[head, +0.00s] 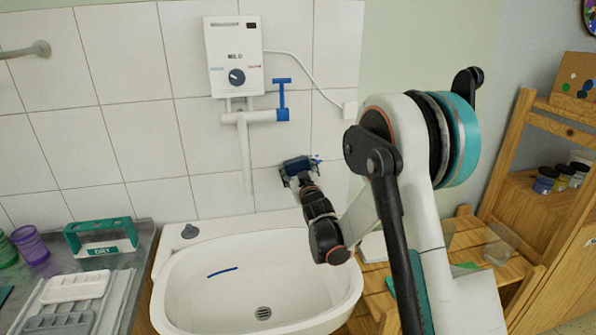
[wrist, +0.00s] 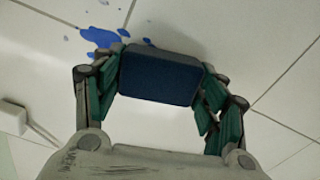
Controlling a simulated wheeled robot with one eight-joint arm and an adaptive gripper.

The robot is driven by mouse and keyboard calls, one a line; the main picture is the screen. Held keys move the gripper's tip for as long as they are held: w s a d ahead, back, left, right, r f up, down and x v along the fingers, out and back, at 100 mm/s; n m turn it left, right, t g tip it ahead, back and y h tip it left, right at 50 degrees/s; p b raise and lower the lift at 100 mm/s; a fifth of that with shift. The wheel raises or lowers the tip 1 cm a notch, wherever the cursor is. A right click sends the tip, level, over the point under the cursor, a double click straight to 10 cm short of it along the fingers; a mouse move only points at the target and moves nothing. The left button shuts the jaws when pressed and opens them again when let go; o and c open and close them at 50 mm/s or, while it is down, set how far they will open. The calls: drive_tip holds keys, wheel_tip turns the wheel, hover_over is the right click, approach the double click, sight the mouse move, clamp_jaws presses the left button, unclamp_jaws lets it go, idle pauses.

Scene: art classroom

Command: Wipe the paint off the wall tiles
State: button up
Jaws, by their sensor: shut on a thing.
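My gripper (head: 297,178) is at the tiled wall just above the back right rim of the sink. In the wrist view my gripper (wrist: 160,85) is shut on a dark blue sponge-like block (wrist: 158,76), one finger on each side. The block (head: 296,165) is at the wall tiles (head: 140,131); whether it touches them I cannot tell. Blue paint (wrist: 100,38) with small splashes lies on the tiles beside the block in the wrist view. In the head view only a little blue paint (head: 317,160) shows right of the block; the rest is hidden.
The white sink (head: 205,290) has a blue streak inside. A green DRY holder (head: 101,238) stands at left. A wooden shelf (head: 525,190) stands at right.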

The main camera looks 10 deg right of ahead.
drive_tip(key=shift+w+r, duration=0.1)
drive_tip(key=shift+r, duration=0.3)
idle(0.4)
drive_tip(key=shift+s, duration=3)
drive_tip(key=s, duration=0.3)
